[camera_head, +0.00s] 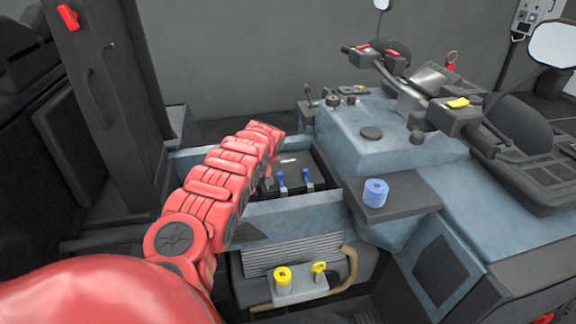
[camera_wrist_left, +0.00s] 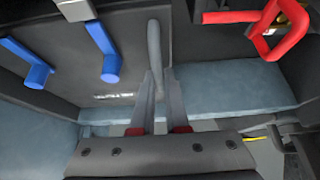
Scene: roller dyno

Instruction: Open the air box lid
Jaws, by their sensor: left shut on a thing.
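The air box is dark, with a black lid (camera_head: 290,163) set in the blue-grey body in the head view. Two blue latches (camera_head: 281,181) stand at its front; they also show at the left of the left wrist view (camera_wrist_left: 107,55). A grey bar-like handle (camera_wrist_left: 154,42) rises at the middle of the wrist view, against the dark lid face. My left gripper (camera_wrist_left: 158,80) is shut on this handle. In the head view my red left arm hides most of the gripper and the handle. The lid looks closed. My right gripper is not in view.
A blue roll (camera_head: 375,192) sits on a dark ledge right of the box. Yellow caps (camera_head: 283,276) and a finned block (camera_head: 294,253) are below it. A tall dark post (camera_head: 110,100) stands left. A red curved bar (camera_wrist_left: 285,32) is at upper right in the wrist view.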

